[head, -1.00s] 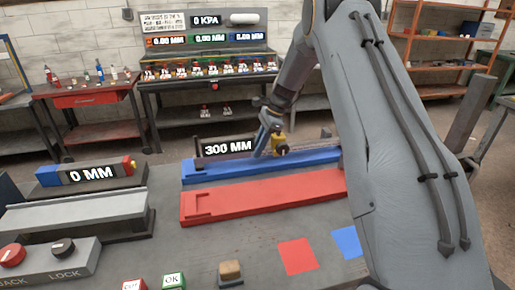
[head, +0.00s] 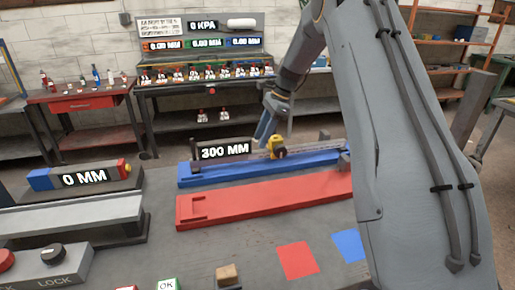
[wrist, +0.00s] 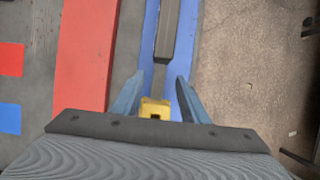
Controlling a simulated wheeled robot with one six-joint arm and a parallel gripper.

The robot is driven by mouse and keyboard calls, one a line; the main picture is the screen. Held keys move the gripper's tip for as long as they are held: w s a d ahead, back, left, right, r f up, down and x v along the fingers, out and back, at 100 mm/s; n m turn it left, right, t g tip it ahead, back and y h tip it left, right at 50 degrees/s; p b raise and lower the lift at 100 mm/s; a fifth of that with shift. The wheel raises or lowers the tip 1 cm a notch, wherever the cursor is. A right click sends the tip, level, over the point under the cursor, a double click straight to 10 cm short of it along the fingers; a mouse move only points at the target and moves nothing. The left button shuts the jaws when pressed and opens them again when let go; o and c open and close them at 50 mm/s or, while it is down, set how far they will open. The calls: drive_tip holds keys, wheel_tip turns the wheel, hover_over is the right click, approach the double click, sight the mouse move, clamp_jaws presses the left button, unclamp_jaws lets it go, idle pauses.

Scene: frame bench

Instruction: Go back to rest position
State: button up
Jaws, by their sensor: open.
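My gripper (head: 263,132) is open, its blue fingers pointing down just above and behind the yellow slider (head: 277,146) on the blue rail (head: 210,178). In the wrist view the fingers (wrist: 160,76) are spread, with the yellow slider (wrist: 154,109) showing between them. The fingers look apart from it. The gripper is empty. A 300 MM display (head: 226,151) stands at the left of the slider's scale. My arm covers the right part of the bench.
A red tray (head: 265,205) lies in front of the blue rail. Red (head: 297,261) and blue (head: 349,245) squares mark the bench. A 0 MM display (head: 85,179), a LOCK knob (head: 52,253) and an OK button (head: 168,284) are at left and front. A back table (head: 205,86) holds gauges.

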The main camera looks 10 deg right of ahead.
drive_tip(key=shift+d+r, duration=0.3)
drive_tip(key=shift+r, duration=0.3)
